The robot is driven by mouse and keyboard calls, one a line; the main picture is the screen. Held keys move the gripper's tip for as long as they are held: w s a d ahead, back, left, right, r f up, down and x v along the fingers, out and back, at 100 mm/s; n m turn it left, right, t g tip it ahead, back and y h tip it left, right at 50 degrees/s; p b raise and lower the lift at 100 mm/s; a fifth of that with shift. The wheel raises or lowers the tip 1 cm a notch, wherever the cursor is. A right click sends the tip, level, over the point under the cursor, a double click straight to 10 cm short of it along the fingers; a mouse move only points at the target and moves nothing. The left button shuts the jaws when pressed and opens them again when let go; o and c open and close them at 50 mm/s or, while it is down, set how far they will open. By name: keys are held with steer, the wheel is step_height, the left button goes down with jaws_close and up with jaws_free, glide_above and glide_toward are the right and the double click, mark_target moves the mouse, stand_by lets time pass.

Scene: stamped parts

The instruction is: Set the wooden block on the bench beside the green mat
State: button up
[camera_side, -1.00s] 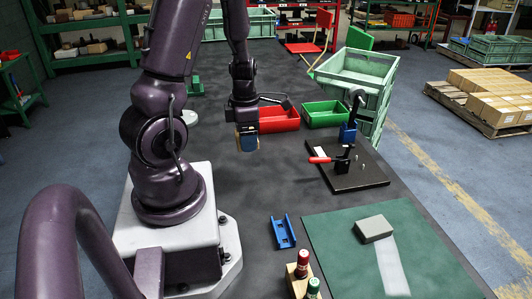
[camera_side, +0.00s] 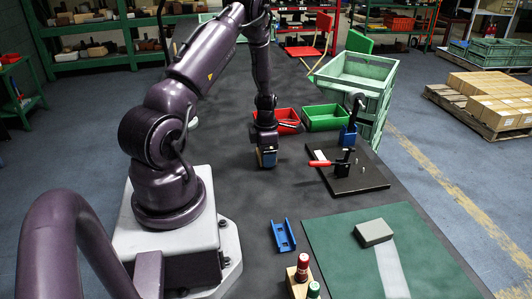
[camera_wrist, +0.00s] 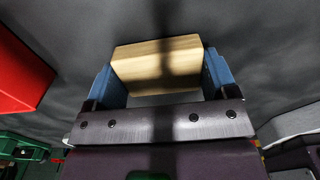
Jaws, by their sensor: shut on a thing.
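My gripper (camera_side: 266,158) hangs low over the dark bench (camera_side: 230,185), in front of the red bin. In the wrist view its two blue fingers are shut on the wooden block (camera_wrist: 157,64), pale and grained, held crosswise between them. In the side view the block is mostly hidden by the fingers, and I cannot tell whether it touches the bench. The green mat (camera_side: 338,252) lies at the lower right, well apart from my gripper. A grey block (camera_side: 374,232) and a pale strip (camera_side: 391,272) are on the mat.
A red bin (camera_side: 288,117) and a green bin (camera_side: 326,117) stand behind. A black plate with a red-handled clamp (camera_side: 345,180) is to the right. Bench between is clear.

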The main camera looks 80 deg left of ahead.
steer(key=shift+f, duration=0.15)
steer(key=o, duration=0.8)
step_height(320, 180, up, 12)
steer(key=f, duration=0.1)
steer(key=w+d+r+m+t, duration=0.2)
steer(key=w+d+r+m, duration=0.3)
steer(key=d+r+m, duration=0.6)
steer(key=s+d+r+m+t, duration=0.1)
steer(key=s+d+r+m, duration=0.2)
steer(key=d+m, duration=0.4)
steer(key=s+d+r+m+t, duration=0.1)
steer(key=s+d+r+m, duration=0.2)
steer(key=d+r+m, duration=0.2)
steer(key=s+d+r+m+t, duration=0.1)
steer(key=s+d+r+m, duration=0.2)
steer(key=d+m, duration=0.6)
steer(key=shift+s+r+m+t, duration=0.15)
steer(key=shift+r+m, duration=0.3)
steer(key=shift+m, duration=0.55)
steer(key=shift+s+r+m+t, duration=0.15)
steer(key=shift+r+m, duration=0.3)
steer(key=shift+m, duration=0.55)
steer(key=shift+w, duration=0.1)
